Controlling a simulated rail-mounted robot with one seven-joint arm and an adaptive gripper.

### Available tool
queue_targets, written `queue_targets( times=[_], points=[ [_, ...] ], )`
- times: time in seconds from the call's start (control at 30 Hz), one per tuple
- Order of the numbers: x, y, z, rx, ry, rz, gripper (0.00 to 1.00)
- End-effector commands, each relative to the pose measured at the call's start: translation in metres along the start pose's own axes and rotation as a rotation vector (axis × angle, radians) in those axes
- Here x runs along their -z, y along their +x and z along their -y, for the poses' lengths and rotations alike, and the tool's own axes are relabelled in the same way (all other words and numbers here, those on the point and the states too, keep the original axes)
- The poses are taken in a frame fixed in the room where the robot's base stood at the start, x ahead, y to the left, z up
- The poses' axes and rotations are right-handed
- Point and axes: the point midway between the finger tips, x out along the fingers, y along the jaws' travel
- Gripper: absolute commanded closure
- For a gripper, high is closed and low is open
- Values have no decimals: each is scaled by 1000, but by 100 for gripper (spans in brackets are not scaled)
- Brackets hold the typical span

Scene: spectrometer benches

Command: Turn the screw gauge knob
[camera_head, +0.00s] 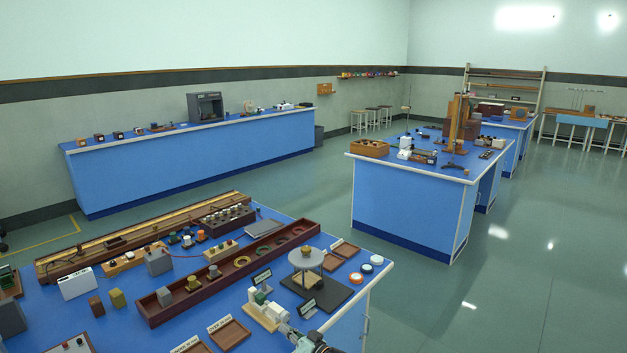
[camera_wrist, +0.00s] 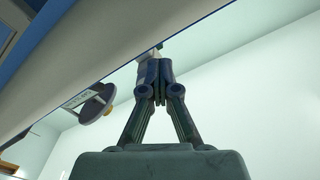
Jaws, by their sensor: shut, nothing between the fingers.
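A small white and green device on a wooden base (camera_head: 262,311), which looks like the screw gauge, stands near the front right of the nearest blue bench. Its knob is too small to make out clearly. My gripper (camera_head: 287,331) comes in from the lower right, with its tips close beside the device's right end. In the wrist view my gripper (camera_wrist: 154,72) is shut and empty, its two fingers together. A small pale piece (camera_wrist: 147,56) shows just beyond the fingertips; I cannot tell whether they touch it.
A round-topped stand (camera_head: 306,258) on a dark base is behind the device; its disc also shows in the wrist view (camera_wrist: 90,106). Shallow wooden trays (camera_head: 230,333) lie to the left. A long wooden rack (camera_head: 180,304) lies behind. Open floor is to the right.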

Motion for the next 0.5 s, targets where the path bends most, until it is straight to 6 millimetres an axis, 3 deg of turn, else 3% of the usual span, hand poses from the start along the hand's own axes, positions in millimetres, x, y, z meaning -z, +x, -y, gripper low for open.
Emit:
queue_targets(
  times=[0.03,0.5],
  points=[
    [6,13,-3,8,1,-8,100],
    [3,13,-10,3,2,-6,100]
  ],
)
